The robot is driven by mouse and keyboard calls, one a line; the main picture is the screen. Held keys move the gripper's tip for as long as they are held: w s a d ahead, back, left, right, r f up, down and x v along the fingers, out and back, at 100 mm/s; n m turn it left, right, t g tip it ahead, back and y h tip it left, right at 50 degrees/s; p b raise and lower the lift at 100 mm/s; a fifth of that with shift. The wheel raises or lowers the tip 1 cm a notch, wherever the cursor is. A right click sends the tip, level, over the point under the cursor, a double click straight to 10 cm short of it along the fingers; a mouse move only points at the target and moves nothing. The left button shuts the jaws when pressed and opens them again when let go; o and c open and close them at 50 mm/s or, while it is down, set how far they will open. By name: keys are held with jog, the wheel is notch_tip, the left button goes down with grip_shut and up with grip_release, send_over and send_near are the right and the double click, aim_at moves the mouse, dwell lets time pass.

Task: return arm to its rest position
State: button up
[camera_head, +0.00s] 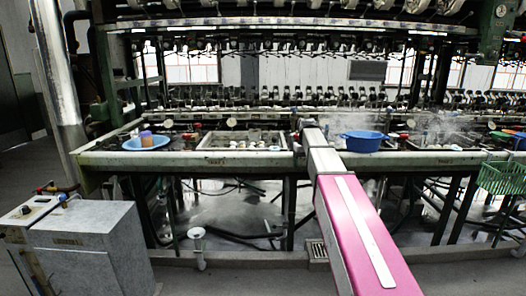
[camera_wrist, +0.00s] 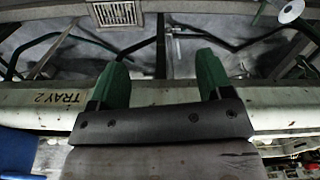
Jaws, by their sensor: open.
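My gripper (camera_wrist: 162,78) shows in the wrist view with its two green fingers spread wide and nothing between them. It is above the front edge of the long basin bench (camera_wrist: 50,97), close to the "TRAY 2" lettering. In the head view my pink and white arm (camera_head: 355,225) stretches from the bottom right up to the bench. The arm's far end is at the bench's front edge, left of a blue basin (camera_head: 362,141). The fingers are too small to make out in the head view.
A blue plate (camera_head: 146,143) with small cups stands at the bench's left. A green basket (camera_head: 502,178) hangs at the right. A grey cabinet (camera_head: 92,247) stands at the lower left. Reeling machinery (camera_head: 290,98) rises behind the bench. Floor in front is mostly clear.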

jog(key=s+f+m, duration=0.2)
jog(key=s+f, duration=2.6)
jog(key=s, duration=0.1)
jog(key=shift+s, duration=0.4)
jog(key=shift+d, duration=0.15)
